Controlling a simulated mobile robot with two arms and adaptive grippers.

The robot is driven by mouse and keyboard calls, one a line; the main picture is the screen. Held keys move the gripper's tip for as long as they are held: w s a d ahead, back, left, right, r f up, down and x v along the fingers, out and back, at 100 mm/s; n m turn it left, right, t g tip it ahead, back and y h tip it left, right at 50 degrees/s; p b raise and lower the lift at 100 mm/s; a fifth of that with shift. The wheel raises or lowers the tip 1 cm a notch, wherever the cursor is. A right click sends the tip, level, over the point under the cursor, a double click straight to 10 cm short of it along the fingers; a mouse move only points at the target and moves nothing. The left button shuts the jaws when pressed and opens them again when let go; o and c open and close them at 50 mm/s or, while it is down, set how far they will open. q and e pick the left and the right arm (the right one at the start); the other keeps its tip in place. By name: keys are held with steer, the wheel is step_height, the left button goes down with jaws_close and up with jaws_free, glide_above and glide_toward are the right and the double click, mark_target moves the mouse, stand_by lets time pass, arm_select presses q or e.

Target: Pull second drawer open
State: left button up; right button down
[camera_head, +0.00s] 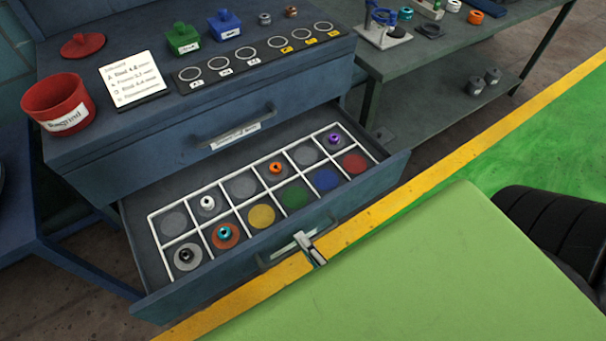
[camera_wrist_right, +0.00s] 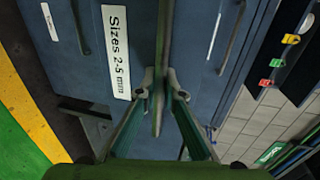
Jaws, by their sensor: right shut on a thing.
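The blue cabinet (camera_head: 110,150) has an upper drawer with a grey handle (camera_head: 235,123), and this drawer is closed. The second drawer (camera_head: 160,303) below it stands well out from the cabinet. It shows a white-divided grid of compartments with coloured discs and several small rings. My right gripper (camera_head: 312,250) is at the second drawer's front handle, near its middle. In the right wrist view the gripper fingers (camera_wrist_right: 159,88) are shut on the handle bar (camera_wrist_right: 163,40), beside a label reading "Sizes 2-5 mm" (camera_wrist_right: 117,52). My left gripper is not in view.
On the cabinet top are a red bin (camera_head: 60,105), a written card (camera_head: 132,78), green (camera_head: 183,38) and blue (camera_head: 225,24) blocks, and a black ring strip (camera_head: 260,53). A workbench (camera_head: 440,48) stands at right. A yellow floor line (camera_head: 440,178) passes the drawer's front.

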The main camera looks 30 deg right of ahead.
steer(key=c, duration=2.2)
jaws_free()
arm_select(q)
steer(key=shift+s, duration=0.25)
arm_select(e)
steer(key=shift+o, duration=0.2)
steer(key=v, duration=1.2)
steer(key=shift+a+f, duration=0.1)
steer(key=shift+f, duration=0.05)
